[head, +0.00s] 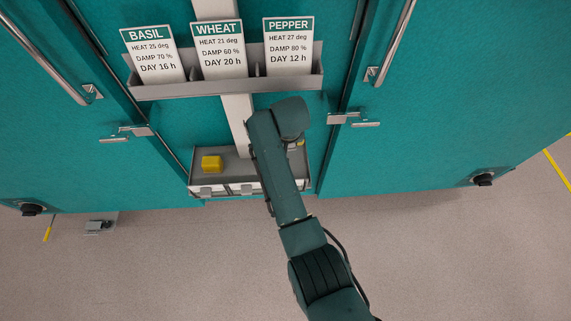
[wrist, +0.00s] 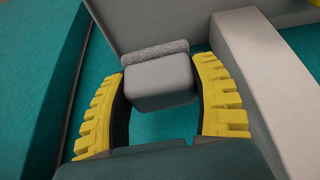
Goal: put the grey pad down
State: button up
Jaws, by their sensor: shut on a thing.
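The grey pad (wrist: 158,82) is in the wrist view, a block with a speckled lighter strip along its far side. My gripper (wrist: 163,72) has its two yellow ribbed fingers closed on the pad's left and right sides. In the head view my arm reaches over the right part of a grey tray (head: 236,172) between two teal chambers. There my arm hides the pad and most of the gripper. I cannot tell whether the pad touches anything beyond it.
A yellow block (head: 211,164) sits in the tray's left part. Above is a grey rack (head: 225,87) with the basil card (head: 153,55), wheat card (head: 218,50) and pepper card (head: 289,47). Chamber door handles (head: 391,42) stick out nearby. The floor in front looks mostly clear.

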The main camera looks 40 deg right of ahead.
notch_tip(320, 180, down, 10)
jog(key=b, duration=0.4)
jog(key=shift+r, duration=0.2)
jog(key=shift+f, duration=0.1)
jog(key=o, duration=1)
jog(key=shift+o, duration=0.2)
jog(key=shift+f+b, duration=0.15)
jog(key=shift+b, duration=0.3)
jog(key=p+v, duration=0.9)
jog(key=v, duration=0.7)
jog(key=shift+w+a+r, duration=0.25)
jog(key=shift+w+r, duration=0.05)
jog(key=shift+r, duration=0.05)
